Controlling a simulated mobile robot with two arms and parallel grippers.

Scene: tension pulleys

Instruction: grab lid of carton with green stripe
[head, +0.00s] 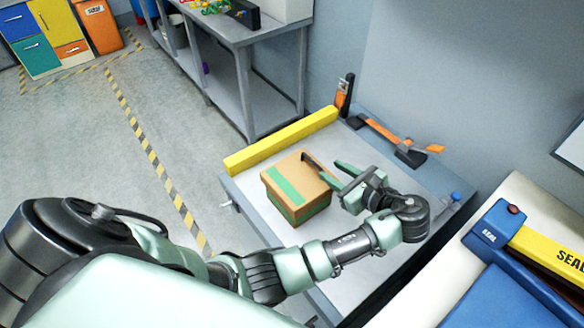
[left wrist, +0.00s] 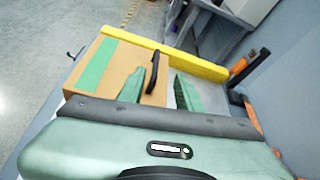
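The carton with the green stripe (head: 290,186) is a brown box on the grey table, its green stripe running over the top and down the front side. It also shows in the left wrist view (left wrist: 120,75). A dark bar-like handle (head: 312,160) shows at the lid's right edge, also in the left wrist view (left wrist: 154,68). My left gripper (head: 329,169) is open over the carton's right edge. In the left wrist view its two green fingers (left wrist: 157,76) stand apart, with the handle showing between them. I cannot tell whether they touch it. My right gripper is out of view.
A yellow bar (head: 282,141) lies along the table's back left edge. Orange and black tools (head: 385,132) lie behind the gripper, and a clear bottle with a blue cap (head: 452,204) is at the right. A blue and yellow sealer (head: 525,255) stands at the lower right.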

